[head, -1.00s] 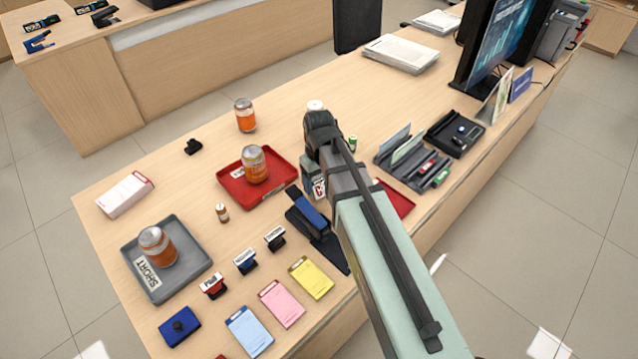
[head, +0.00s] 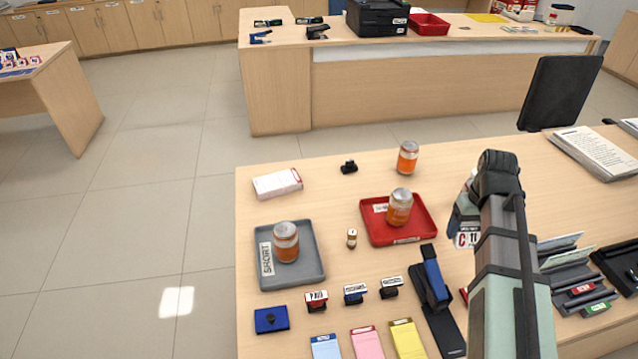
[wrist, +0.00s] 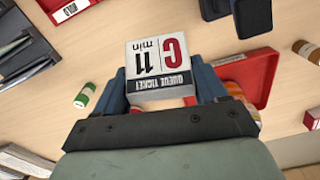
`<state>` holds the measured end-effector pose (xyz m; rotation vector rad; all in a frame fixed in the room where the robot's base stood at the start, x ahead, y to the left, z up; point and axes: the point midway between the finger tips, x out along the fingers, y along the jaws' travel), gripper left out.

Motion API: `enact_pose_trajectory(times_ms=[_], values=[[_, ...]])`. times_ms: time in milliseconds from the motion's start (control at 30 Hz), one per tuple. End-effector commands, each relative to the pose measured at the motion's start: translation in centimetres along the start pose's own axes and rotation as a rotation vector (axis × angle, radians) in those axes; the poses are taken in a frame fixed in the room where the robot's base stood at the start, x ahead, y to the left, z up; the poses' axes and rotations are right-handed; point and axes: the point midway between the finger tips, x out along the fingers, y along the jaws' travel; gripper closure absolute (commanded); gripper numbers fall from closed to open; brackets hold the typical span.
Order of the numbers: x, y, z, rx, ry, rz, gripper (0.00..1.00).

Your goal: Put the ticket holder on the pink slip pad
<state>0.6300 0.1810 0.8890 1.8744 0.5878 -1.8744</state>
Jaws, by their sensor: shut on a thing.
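The ticket holder is a small block with a white face reading "C 11 min" and "QUEUE TICKET" (wrist: 158,65). My gripper (wrist: 165,92) is shut on it in the wrist view, one finger on each side. In the head view the ticket holder (head: 466,239) shows partly beside my gripper (head: 472,205), mostly hidden by my arm. It is right of the red tray with a can. The pink slip pad (head: 367,343) lies flat at the near edge of the counter, between a blue pad (head: 326,346) and a yellow pad (head: 407,339). Its near end is cut off by the picture edge.
A stapler (head: 432,285) stands between the pads and my arm. Several stamps (head: 355,294) stand in a row behind the pads. The red tray (head: 429,228) and the grey tray (head: 313,276) each hold a jar. An organizer (head: 575,275) stands right of my arm.

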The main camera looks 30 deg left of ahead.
Motion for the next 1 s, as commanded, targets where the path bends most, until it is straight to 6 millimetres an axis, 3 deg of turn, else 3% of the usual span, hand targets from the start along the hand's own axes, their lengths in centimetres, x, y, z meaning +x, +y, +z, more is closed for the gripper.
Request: enact_pose_trajectory(times_ms=[567, 833, 1000], values=[[-8.7, 0.0, -0.2, -0.001, 0.002, 0.001, 0.59], [-8.8, -3.9, -6.0, -0.026, -0.001, 0.0, 0.59], [-9.1, -7.9, -10.6, -0.047, -0.001, 0.0, 0.59]])
